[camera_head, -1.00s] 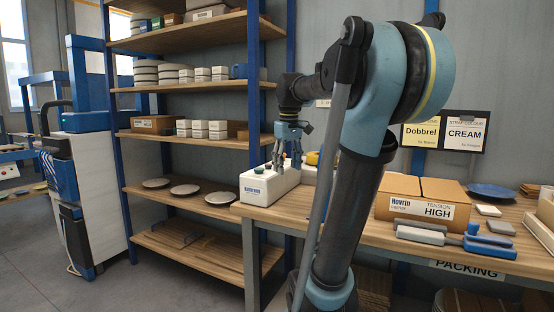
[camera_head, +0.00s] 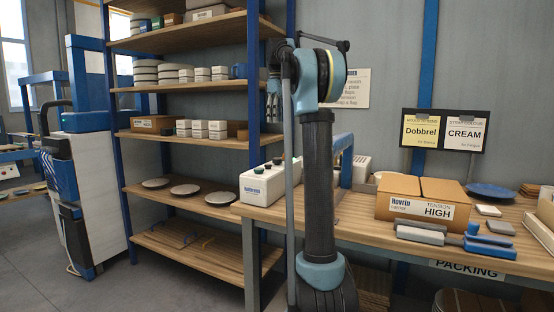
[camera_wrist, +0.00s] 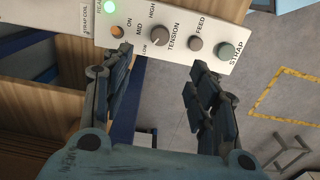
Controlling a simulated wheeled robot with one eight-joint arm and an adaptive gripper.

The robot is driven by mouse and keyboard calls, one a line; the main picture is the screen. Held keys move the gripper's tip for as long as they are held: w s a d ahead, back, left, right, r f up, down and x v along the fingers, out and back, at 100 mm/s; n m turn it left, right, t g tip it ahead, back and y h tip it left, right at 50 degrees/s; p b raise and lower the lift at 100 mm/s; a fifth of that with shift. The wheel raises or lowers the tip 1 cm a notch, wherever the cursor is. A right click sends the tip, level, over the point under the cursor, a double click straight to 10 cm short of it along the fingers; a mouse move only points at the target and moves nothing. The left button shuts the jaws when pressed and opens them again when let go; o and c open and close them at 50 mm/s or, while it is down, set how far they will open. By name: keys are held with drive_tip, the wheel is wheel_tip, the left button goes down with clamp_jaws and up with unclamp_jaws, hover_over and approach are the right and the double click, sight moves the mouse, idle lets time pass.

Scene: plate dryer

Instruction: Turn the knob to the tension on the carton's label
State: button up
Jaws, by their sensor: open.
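The tension knob (camera_wrist: 160,35) is a dark round knob on the white control panel (camera_wrist: 187,17) in the wrist view. LOW, MID and HIGH are printed around its left side; its pale mark appears to point toward LOW. The white control box (camera_head: 264,186) stands at the table's left end in the head view. The carton (camera_head: 399,184) on the table has a label (camera_head: 429,208) reading "TENSION HIGH". My gripper (camera_head: 272,107) is open and empty, raised well above the control box. In the wrist view its fingers (camera_wrist: 168,68) are apart, below the knob in the picture.
The panel also has an orange ON button (camera_wrist: 117,32), a FEED button (camera_wrist: 196,43), a green STRAP button (camera_wrist: 226,50) and a lit green lamp (camera_wrist: 110,7). A blue-posted shelf (camera_head: 190,143) stands left of the table. A tape tool (camera_head: 420,234) lies before the carton.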

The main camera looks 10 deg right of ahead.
sight(277, 161)
wheel_tip(277, 161, down, 17)
drive_tip(key=shift+f, duration=0.15)
idle(0.5)
drive_tip(key=c, duration=1.1)
drive_tip(key=shift+d, duration=0.15)
